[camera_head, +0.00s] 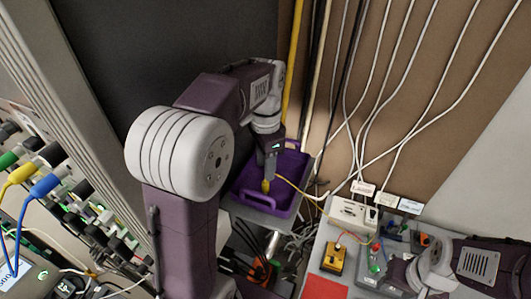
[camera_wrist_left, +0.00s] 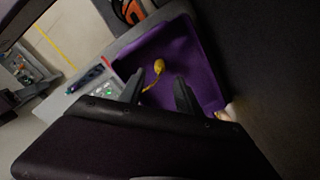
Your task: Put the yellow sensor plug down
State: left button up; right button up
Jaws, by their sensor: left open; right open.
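The yellow sensor plug (camera_head: 265,187) is at the purple tray (camera_head: 289,168), with a thin yellow cable running off to the right. In the left wrist view the plug (camera_wrist_left: 159,66) shows against the tray's purple floor (camera_wrist_left: 195,48), just beyond the fingertips. My left gripper (camera_head: 269,172) points down over the tray, right above the plug. Its two fingers (camera_wrist_left: 159,88) are apart, with nothing clearly clamped between them. I cannot tell whether the plug touches the tray floor. My right gripper (camera_head: 383,280) is open, low at the right, away from the plug.
A white box (camera_head: 352,214) with several cables and a yellow device (camera_head: 335,257) stand right of the tray. A panel with coloured plugs, including a blue one (camera_head: 46,185), lies at the left. Black cables (camera_head: 255,238) hang below the tray.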

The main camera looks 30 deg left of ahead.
pick_arm(q)
notch_tip(320, 180, up, 6)
jog(key=shift+f, duration=0.15)
dwell(0.5)
